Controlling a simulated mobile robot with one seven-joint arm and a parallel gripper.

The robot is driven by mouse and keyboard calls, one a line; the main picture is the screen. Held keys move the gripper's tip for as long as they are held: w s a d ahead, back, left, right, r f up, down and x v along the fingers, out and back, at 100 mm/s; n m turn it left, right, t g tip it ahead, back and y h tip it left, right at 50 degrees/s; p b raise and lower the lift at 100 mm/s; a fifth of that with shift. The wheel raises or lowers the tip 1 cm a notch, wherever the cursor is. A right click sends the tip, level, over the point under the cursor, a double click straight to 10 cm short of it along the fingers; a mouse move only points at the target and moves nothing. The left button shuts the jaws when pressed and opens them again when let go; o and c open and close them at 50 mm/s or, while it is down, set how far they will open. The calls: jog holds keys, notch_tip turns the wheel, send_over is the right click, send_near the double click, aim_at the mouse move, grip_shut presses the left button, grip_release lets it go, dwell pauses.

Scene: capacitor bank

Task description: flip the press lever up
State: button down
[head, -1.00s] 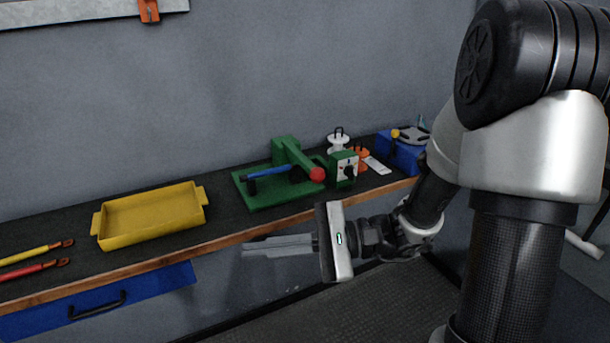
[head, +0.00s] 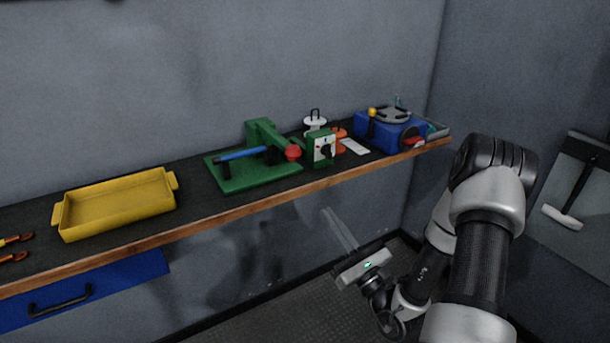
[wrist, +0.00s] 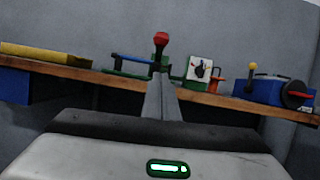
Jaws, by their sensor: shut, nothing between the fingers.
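The green press (head: 228,181) stands on the bench, with a flat base and a raised green part behind. Its lever appears to be the arm ending in a red ball knob (head: 292,152), which points forward and down towards the bench's front edge. The knob also shows in the wrist view (wrist: 161,38), just beyond my fingertips. A blue bar (head: 243,154) lies across the press's left side. My gripper (head: 327,210) is shut and empty, in front of and below the bench edge, fingers pointing towards the bench. It is apart from the press.
A green box with a white dial face (head: 325,149) stands right of the press. White (head: 315,124) and orange (head: 340,133) items and a blue device (head: 388,130) are further right. A yellow tray (head: 120,211) is left. The bench's wooden front edge (head: 210,226) lies between gripper and press.

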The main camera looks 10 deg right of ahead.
jog(key=s+r+x, duration=0.1)
jog(key=r+x, duration=0.1)
jog(key=x, duration=1)
jog(key=shift+w+r, duration=0.3)
jog(key=shift+r, duration=0.2)
jog(key=shift+r, duration=0.1)
